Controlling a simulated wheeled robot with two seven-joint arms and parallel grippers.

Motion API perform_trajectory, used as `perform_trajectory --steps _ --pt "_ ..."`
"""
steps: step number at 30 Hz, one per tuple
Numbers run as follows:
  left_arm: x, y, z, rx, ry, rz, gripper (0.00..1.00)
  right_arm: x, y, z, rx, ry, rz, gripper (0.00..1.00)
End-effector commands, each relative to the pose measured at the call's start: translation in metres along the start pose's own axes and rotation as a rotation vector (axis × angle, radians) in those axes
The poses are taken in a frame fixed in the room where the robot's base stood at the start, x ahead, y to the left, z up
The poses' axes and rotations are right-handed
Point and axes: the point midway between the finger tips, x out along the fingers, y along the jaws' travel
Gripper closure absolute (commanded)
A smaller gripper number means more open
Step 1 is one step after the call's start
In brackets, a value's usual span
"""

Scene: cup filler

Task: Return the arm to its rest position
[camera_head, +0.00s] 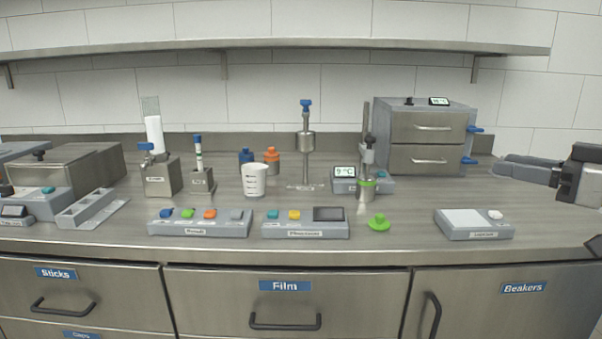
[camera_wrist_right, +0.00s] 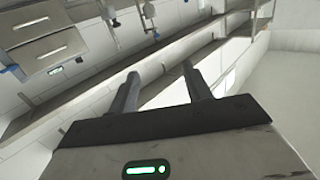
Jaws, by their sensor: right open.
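My right gripper (camera_head: 502,163) comes in from the right edge in the head view, its fingers pointing left above the right end of the counter. In the right wrist view its two dark fingers (camera_wrist_right: 160,76) are apart with nothing between them. My left gripper is in neither view. A white measuring cup (camera_head: 254,181) stands upright on the counter, left of the middle and far from my right gripper. A green cap-like piece (camera_head: 377,222) lies near the front edge. A small metal vessel with a green band (camera_head: 367,187) stands by a temperature display.
A steel two-drawer cabinet (camera_head: 431,140) with blue handles stands at the back, left of my right gripper. A scale-like device (camera_head: 473,223) sits at the front right. Button panels (camera_head: 200,222) line the front edge. A shelf (camera_head: 280,44) runs above.

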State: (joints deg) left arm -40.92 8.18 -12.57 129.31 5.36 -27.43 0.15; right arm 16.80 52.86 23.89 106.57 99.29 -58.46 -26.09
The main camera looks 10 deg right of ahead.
Motion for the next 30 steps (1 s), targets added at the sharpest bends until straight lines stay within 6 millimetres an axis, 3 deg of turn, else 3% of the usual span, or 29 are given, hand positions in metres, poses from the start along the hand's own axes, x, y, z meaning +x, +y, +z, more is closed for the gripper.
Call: perform_trajectory --steps 8,14,17,18,22,25,27,30 --pt "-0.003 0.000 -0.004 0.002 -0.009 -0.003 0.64 0.030 0.002 0.079 0.077 -0.116 0.078 0.51" --pt "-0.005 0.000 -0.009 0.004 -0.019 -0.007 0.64 0.049 -0.017 0.171 0.139 -0.243 0.157 0.51" --pt "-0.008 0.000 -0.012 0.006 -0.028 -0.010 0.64 0.054 -0.046 0.236 0.171 -0.328 0.205 0.51" --pt "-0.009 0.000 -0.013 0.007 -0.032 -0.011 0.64 0.053 -0.063 0.263 0.181 -0.361 0.224 0.51" --pt "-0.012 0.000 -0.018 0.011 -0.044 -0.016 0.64 0.043 -0.132 0.331 0.198 -0.445 0.273 0.51" --pt "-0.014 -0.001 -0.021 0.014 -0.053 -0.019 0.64 0.032 -0.189 0.360 0.198 -0.480 0.299 0.51" --pt "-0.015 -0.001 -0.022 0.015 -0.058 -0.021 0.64 0.024 -0.224 0.369 0.196 -0.490 0.312 0.51" --pt "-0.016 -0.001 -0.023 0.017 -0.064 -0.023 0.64 0.016 -0.259 0.372 0.191 -0.493 0.325 0.51"
